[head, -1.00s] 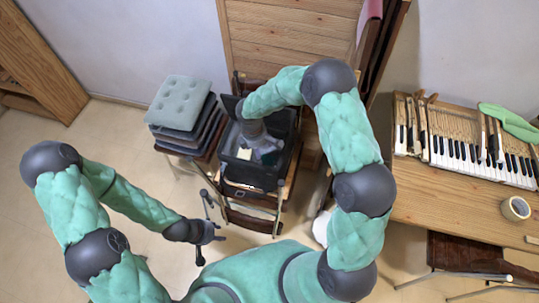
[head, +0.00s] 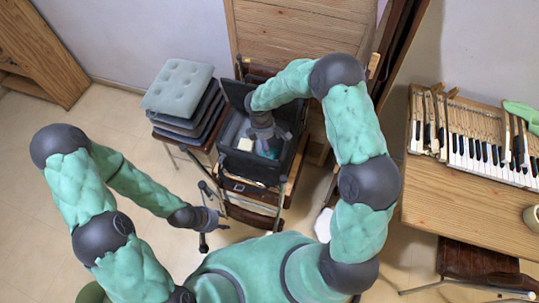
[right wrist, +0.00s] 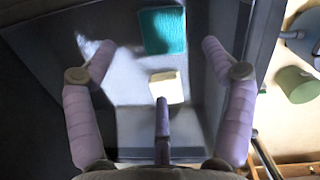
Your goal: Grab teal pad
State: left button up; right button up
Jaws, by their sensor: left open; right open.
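The teal pad (right wrist: 162,31) lies in an open black case (head: 250,170), past my fingertips at the top of the right wrist view. In the head view only a bit of teal (head: 268,153) shows beside my gripper. My right gripper (head: 266,134) reaches down into the case; in the right wrist view (right wrist: 158,58) its fingers are spread apart with nothing between them. It does not appear to touch the pad. My left gripper (head: 208,221) is open and empty, low to the left of the case.
A cream block (right wrist: 166,87) lies in the case near the pad. The case walls stand close around my right gripper. Stacked grey cushions (head: 180,88) stand left of the case. A wooden table (head: 440,205) with piano keys (head: 480,155) is at the right.

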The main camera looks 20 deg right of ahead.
jog(key=f, duration=0.3)
jog(key=shift+d+f+b, duration=0.25)
jog(key=shift+b, duration=0.05)
jog(key=f, duration=0.1)
jog(key=f+b, duration=0.1)
jog(key=f, duration=0.3)
jog(key=shift+s+d+b, duration=0.1)
jog(key=shift+s+b, duration=0.15)
jog(key=shift+b, duration=0.15)
jog(key=c, duration=0.8)
